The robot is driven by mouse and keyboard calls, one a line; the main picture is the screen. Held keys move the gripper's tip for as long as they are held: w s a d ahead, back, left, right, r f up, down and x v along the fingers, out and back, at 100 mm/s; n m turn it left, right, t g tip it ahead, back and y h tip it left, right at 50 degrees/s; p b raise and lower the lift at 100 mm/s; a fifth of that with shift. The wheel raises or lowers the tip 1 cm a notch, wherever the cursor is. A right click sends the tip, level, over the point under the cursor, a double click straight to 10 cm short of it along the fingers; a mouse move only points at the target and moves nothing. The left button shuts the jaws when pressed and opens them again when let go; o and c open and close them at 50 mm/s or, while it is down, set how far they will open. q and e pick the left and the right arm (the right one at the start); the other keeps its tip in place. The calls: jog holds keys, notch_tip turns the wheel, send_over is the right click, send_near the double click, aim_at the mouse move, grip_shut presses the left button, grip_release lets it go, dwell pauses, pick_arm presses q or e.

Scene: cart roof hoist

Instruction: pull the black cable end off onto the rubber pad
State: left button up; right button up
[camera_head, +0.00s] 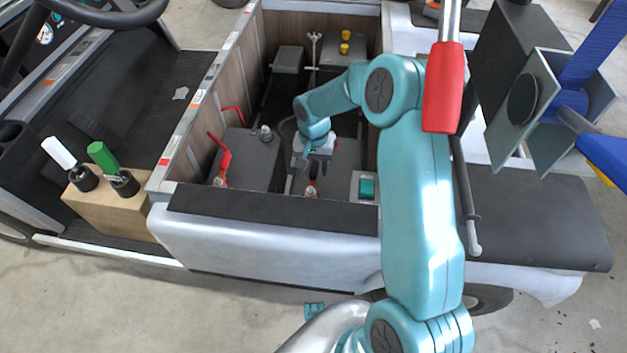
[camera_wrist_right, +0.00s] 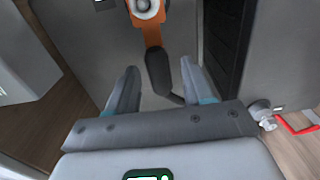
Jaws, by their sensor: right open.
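The black cable end shows in the right wrist view as an orange lug (camera_wrist_right: 152,32) with a dark sleeve (camera_wrist_right: 161,72). The lug sits around a grey round post on a grey battery face. My right gripper (camera_wrist_right: 160,68) is open, with the sleeve between its fingers and no clear contact. In the head view my right gripper (camera_head: 307,166) points down into the cart's compartment, just behind the lug (camera_head: 311,191). A dark strip (camera_head: 270,208) runs along the compartment's near edge; I cannot tell whether it is the rubber pad. My left gripper is not in view.
Grey batteries (camera_head: 250,160) stand close around the gripper, with red cables (camera_head: 222,155) on the left. Compartment walls (camera_head: 200,125) hem it in. A red-sleeved rod (camera_head: 443,85) stands by my right arm. A wooden block (camera_head: 115,205) holds white- and green-handled tools.

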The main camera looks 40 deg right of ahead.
jog(key=shift+c, duration=0.3)
grip_shut()
jog(key=shift+d, duration=0.15)
jog(key=shift+w+d+p, duration=0.45)
jog(key=shift+w+d, duration=1)
jog(key=shift+d, duration=0.3)
